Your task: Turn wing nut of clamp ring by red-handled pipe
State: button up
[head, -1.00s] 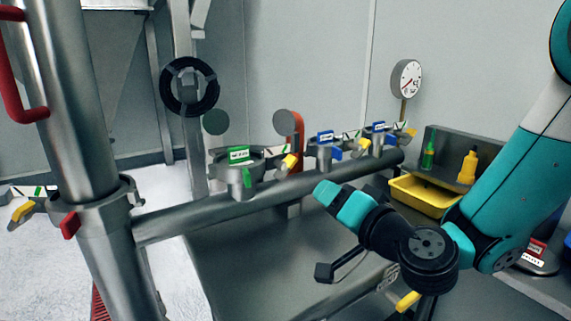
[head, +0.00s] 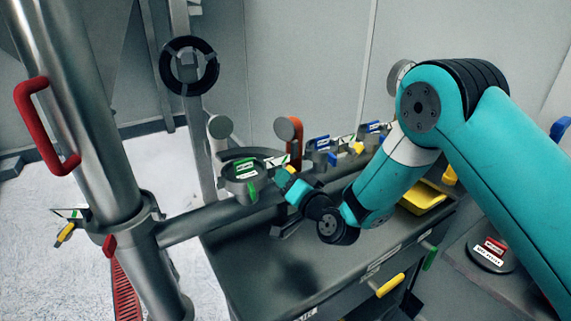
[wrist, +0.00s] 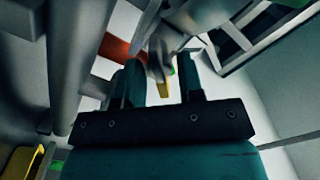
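The upright steel pipe (head: 72,110) with a red handle (head: 42,130) stands at the left of the head view. A clamp ring (head: 137,216) encircles it low down, with a small red tab (head: 109,245) on its front. I cannot clearly make out which part is the wing nut. My gripper (head: 285,182) is right of the pipe, beside the green-labelled fitting (head: 243,177) and apart from the clamp ring. In the wrist view the two fingers of my gripper (wrist: 160,76) are spread, with a blurred yellow piece (wrist: 164,88) showing beyond the gap.
A horizontal pipe (head: 195,224) runs from the upright pipe toward several labelled fittings, including a blue-labelled one (head: 321,150). A black wheel (head: 189,66) is behind. A dark workbench (head: 255,260) lies below; a yellow tray (head: 424,198) is at right.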

jog(key=shift+w+a+p, duration=0.3)
jog(key=shift+w, duration=0.2)
jog(key=shift+c, duration=0.4)
grip_shut()
